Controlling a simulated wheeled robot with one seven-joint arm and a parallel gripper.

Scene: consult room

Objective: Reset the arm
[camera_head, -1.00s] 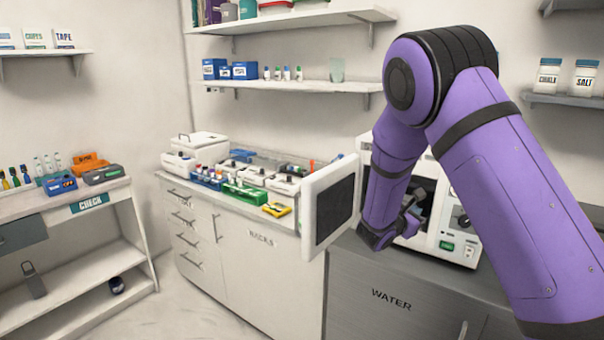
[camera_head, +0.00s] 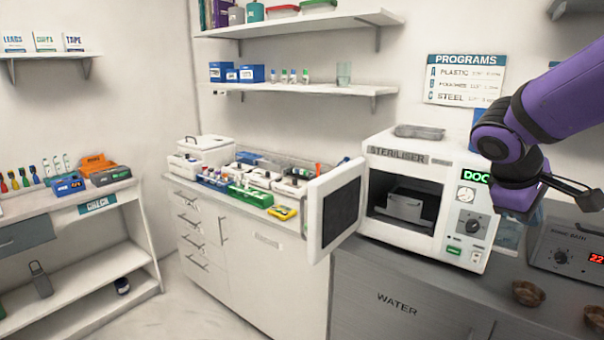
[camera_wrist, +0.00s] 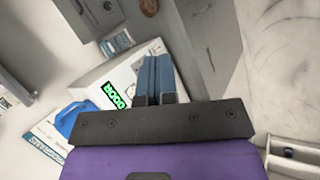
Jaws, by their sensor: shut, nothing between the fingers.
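My arm reaches in from the upper right of the head view. My gripper is at its end, in front of the right side of the steriliser. In the wrist view, the two blue-grey fingers of my gripper (camera_wrist: 155,78) are together with nothing between them. The white steriliser (camera_head: 440,158) stands on the grey counter with its door (camera_head: 313,215) swung open to the left. A grey metal tray (camera_head: 404,207) sits inside its chamber. The green display partly shows the letters DOO; the wrist view shows DOOR (camera_wrist: 115,95).
A device with a red display (camera_head: 565,250) and brown bowls (camera_head: 528,293) are on the counter at right. A white cabinet (camera_head: 270,270) holds racks and boxes at left. Shelves (camera_head: 300,88) hang above. The space before the steriliser's opening is clear.

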